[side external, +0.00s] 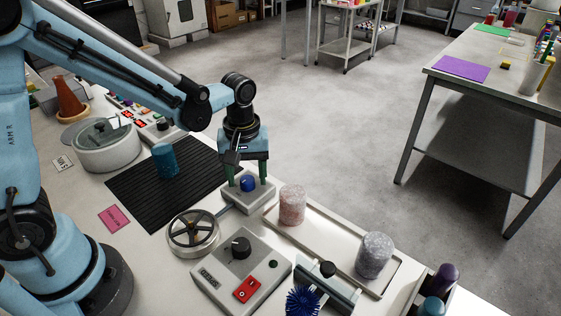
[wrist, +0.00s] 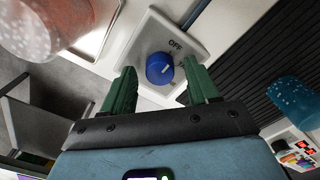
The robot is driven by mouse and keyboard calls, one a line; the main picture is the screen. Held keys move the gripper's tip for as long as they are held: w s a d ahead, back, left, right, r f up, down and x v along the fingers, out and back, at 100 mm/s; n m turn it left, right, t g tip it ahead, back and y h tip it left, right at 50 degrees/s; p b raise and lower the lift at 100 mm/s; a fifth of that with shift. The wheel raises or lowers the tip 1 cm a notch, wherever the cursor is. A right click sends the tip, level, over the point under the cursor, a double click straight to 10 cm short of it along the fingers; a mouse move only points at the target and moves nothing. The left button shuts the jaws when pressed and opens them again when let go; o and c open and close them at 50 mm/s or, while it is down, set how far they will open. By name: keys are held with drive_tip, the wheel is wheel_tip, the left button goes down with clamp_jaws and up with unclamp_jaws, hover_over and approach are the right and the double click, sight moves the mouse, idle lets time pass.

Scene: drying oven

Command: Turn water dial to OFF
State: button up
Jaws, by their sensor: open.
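The water dial is a blue round knob (side external: 248,183) on a pale square plate (side external: 262,196) at the table's edge. In the wrist view the blue knob (wrist: 160,68) has a white pointer mark aimed to the right and somewhat down. The word OFF (wrist: 175,45) is printed on the plate above the knob; other lettering at its lower right is partly hidden by a finger. My gripper (side external: 247,172) is directly above the dial, pointing down. In the wrist view its green fingers (wrist: 160,88) are open, one on each side of the knob, with gaps visible between them and it.
A speckled pinkish cylinder (side external: 292,204) stands on a tray (side external: 318,237) right of the dial. A black ribbed mat (side external: 135,187) with a blue cylinder (side external: 165,161) lies to the left. A handwheel (side external: 193,233) and a control box (side external: 238,268) are in front.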

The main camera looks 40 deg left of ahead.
sight(241, 180)
drive_tip(key=shift+r, duration=0.1)
wheel_tip(241, 180, up, 12)
idle(0.6)
drive_tip(key=s+a+f+m+t, duration=0.1)
drive_tip(key=s+a+m+t, duration=0.3)
drive_tip(key=m, duration=0.5)
drive_tip(key=shift+s+f+t, duration=0.3)
drive_tip(key=shift+s+t, duration=1.1)
drive_tip(key=shift+t, duration=0.1)
